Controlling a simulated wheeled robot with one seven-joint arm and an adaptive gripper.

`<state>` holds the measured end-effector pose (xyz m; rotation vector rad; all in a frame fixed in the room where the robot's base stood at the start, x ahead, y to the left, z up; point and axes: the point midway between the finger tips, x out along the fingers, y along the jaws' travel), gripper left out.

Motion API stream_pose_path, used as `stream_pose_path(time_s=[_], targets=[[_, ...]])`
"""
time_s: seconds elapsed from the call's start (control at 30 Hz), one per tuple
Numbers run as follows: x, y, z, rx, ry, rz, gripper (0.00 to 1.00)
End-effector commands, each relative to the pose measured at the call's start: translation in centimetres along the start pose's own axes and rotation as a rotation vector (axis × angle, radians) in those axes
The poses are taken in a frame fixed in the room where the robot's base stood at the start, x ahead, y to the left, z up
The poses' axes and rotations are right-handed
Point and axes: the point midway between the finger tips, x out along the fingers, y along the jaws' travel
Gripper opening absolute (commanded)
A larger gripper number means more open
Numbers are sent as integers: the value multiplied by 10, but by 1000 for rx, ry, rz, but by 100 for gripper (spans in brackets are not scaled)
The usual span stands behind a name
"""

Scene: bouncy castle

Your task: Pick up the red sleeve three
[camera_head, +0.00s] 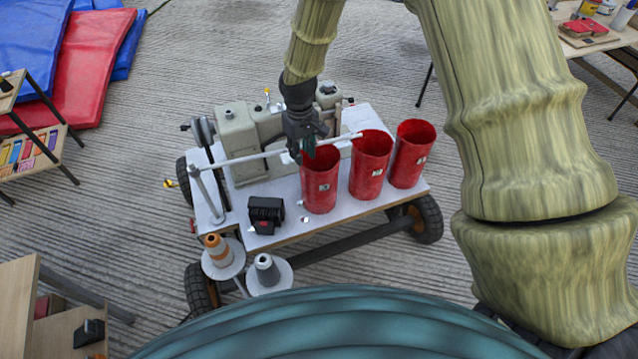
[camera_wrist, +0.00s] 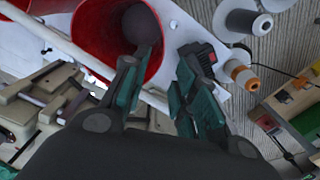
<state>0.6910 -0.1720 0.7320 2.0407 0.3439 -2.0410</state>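Several-inch detail is small, but three red open-topped sleeves stand upright in a row on a white-topped cart: a left one (camera_head: 319,190), a middle one (camera_head: 369,170) and a right one (camera_head: 411,155). Each has a small pale label; I cannot read the numbers. My gripper (camera_head: 305,152) is at the left sleeve's rim, pointing down. In the wrist view my gripper (camera_wrist: 158,88) is open, its fingers apart.
A pale rail (camera_head: 250,157) crosses beside the sleeves. Grey machinery (camera_head: 238,140) stands behind, a black-and-red device (camera_head: 265,212) at the front left. Orange (camera_head: 217,250) and grey (camera_head: 266,270) spools sit at the cart's front. Bare floor lies right of the cart.

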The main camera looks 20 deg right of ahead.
Motion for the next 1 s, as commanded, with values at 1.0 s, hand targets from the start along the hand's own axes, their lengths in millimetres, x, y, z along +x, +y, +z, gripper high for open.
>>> stream_pose_path(time_s=[1.0], targets=[[54,1,1,2,0,0,25]])
